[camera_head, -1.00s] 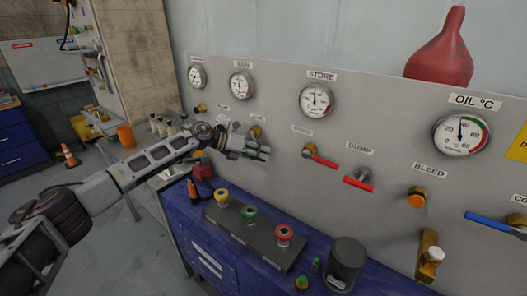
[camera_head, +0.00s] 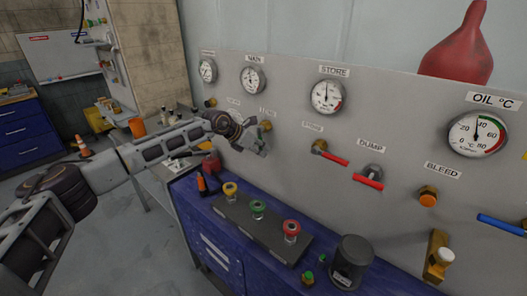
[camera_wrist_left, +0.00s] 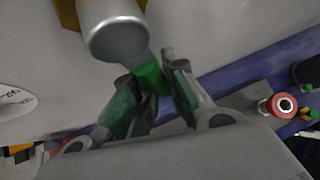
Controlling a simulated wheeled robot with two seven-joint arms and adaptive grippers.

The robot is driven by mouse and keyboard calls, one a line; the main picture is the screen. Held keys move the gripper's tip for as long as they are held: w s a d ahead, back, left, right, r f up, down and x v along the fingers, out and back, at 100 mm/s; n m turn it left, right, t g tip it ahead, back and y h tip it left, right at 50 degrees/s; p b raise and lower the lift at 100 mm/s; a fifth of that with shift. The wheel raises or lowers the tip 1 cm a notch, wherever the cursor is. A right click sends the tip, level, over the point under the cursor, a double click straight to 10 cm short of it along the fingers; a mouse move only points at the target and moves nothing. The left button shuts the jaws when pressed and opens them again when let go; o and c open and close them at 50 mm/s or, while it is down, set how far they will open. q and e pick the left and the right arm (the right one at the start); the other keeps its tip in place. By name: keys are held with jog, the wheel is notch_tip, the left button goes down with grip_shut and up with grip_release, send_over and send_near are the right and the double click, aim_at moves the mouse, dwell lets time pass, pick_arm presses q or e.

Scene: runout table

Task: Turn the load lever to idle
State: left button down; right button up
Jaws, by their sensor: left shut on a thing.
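A lever with a green handle (camera_wrist_left: 150,76) shows in the left wrist view, under a round silver cap (camera_wrist_left: 116,38). My left gripper (camera_wrist_left: 156,98) is shut on this green handle, its green-padded fingers on either side. In the head view my left gripper (camera_head: 262,149) is at the panel, just below a small brass fitting (camera_head: 266,126), and hides the handle. The small labels near it are too blurred to read, so I cannot confirm which one says load or where idle is. My right gripper is not in view.
The grey panel (camera_head: 400,130) carries gauges, red levers at store (camera_head: 334,158) and dump (camera_head: 368,182), a bleed knob (camera_head: 428,196) and a blue lever (camera_head: 500,224). Below, a blue cabinet holds a button box (camera_head: 240,215) and a dark canister (camera_head: 351,262).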

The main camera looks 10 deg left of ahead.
pick_arm(q)
jog(key=shift+w+a+f+y, duration=0.1)
jog(key=shift+a+f+y, duration=0.1)
jog(key=shift+a+y, duration=0.1)
dwell(0.4)
jog(key=c, duration=1.4)
grip_release()
jog(key=shift+a, duration=0.1)
jog(key=shift+c, duration=0.2)
jog(key=shift+w, duration=0.1)
jog(key=shift+r, duration=0.25)
jog(key=v, duration=1.1)
jog(key=shift+s+a, duration=0.15)
jog(key=shift+s, duration=0.3)
jog(key=shift+r, duration=0.1)
